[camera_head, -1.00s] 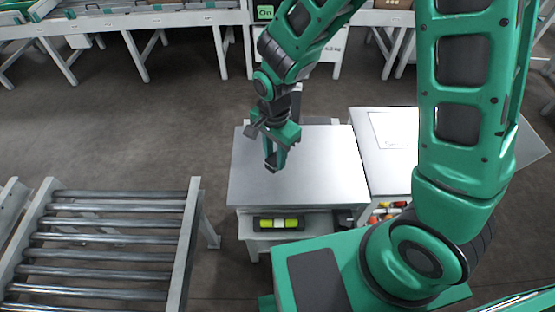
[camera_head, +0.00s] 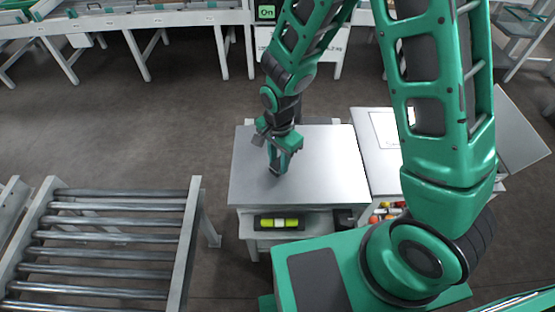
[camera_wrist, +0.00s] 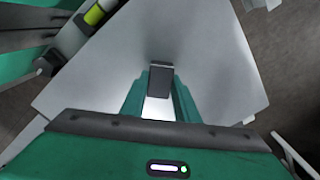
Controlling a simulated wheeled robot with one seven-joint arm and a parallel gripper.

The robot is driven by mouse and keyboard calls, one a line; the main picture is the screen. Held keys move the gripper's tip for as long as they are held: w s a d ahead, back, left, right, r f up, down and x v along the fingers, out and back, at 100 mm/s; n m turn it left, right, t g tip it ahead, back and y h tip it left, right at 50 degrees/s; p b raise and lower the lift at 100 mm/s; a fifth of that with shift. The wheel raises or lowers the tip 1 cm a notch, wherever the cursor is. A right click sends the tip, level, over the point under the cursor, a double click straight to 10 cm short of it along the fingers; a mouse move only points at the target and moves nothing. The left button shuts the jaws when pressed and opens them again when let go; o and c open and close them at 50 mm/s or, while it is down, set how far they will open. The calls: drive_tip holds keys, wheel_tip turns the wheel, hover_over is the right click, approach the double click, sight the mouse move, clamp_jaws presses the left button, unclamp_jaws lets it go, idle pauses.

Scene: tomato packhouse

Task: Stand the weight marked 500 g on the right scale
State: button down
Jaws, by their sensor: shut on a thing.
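My gripper (camera_head: 277,168) points down over a wide silver scale plate (camera_head: 330,170), left of its middle. A yellow-green display (camera_head: 278,223) is on the scale's front. In the wrist view, the two green fingers are shut on a small dark grey weight (camera_wrist: 160,80), which stands between their tips above the plate (camera_wrist: 215,70). No marking can be read on the weight. I cannot tell whether its base touches the plate. Only one scale is clearly in view.
A white surface with a paper sheet (camera_head: 392,130) adjoins the scale on the right. Small red and yellow items (camera_head: 386,212) lie low beside it. A roller conveyor (camera_head: 110,240) stands at the left. A long white bench (camera_head: 150,18) runs along the back.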

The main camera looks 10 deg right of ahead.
sight(279, 163)
drive_tip(key=c, duration=1.4)
unclamp_jaws()
drive_tip(key=shift+f, duration=0.1)
drive_tip(key=shift+o, duration=0.2)
wheel_tip(279, 163, up, 12)
drive_tip(key=shift+d, duration=0.1)
